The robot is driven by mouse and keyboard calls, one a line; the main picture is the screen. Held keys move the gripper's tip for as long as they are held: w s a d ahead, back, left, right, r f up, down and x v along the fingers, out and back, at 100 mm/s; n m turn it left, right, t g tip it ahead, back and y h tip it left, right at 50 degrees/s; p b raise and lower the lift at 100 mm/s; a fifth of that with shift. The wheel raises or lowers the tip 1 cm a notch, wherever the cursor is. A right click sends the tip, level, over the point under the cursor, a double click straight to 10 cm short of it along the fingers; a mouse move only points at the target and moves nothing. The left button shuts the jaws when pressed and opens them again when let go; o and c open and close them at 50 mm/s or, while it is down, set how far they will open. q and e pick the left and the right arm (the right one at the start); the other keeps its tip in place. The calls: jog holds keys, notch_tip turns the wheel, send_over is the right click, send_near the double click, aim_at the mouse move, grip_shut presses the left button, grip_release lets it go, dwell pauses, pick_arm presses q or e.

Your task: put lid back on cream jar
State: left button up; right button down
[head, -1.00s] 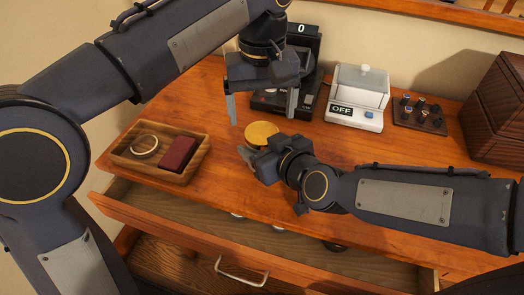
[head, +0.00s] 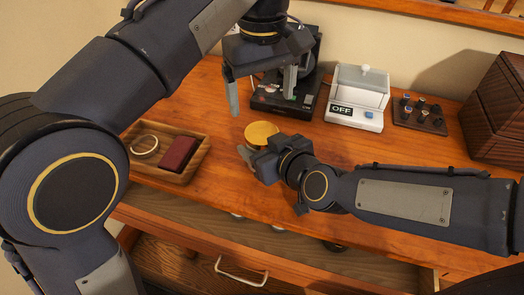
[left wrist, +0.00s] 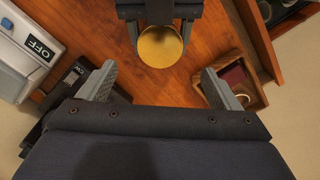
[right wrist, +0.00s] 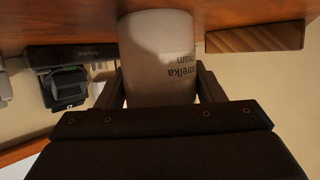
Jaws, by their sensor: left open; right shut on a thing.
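The cream jar (right wrist: 160,60) is a white cylinder with dark lettering, and it stands on the wooden tabletop in the right wrist view. My right gripper (head: 247,156) is shut on the jar's sides. A round golden lid (head: 262,133) shows at the jar's top, and in the left wrist view the lid (left wrist: 160,46) looks flat and roughly centred over the jar. The seam between lid and jar is hidden. My left gripper (head: 262,92) is open and empty, above and apart from the lid, fingers pointing down.
A wooden tray (head: 150,168) with a ring-shaped item and a dark red box lies left. A black scale (head: 285,98) stands behind, a white device marked OFF (head: 355,100) right of it, then a small rack (head: 420,117). An open drawer (head: 190,210) juts out in front.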

aim_at(262, 132)
pick_arm(q)
jog(key=shift+f, duration=3.95)
jog(key=shift+c, duration=0.5)
jog(key=c, duration=1)
jog(key=shift+o, duration=0.2)
jog(key=m, duration=0.3)
jog(key=o, duration=1.1)
jog(key=shift+r, duration=0.1)
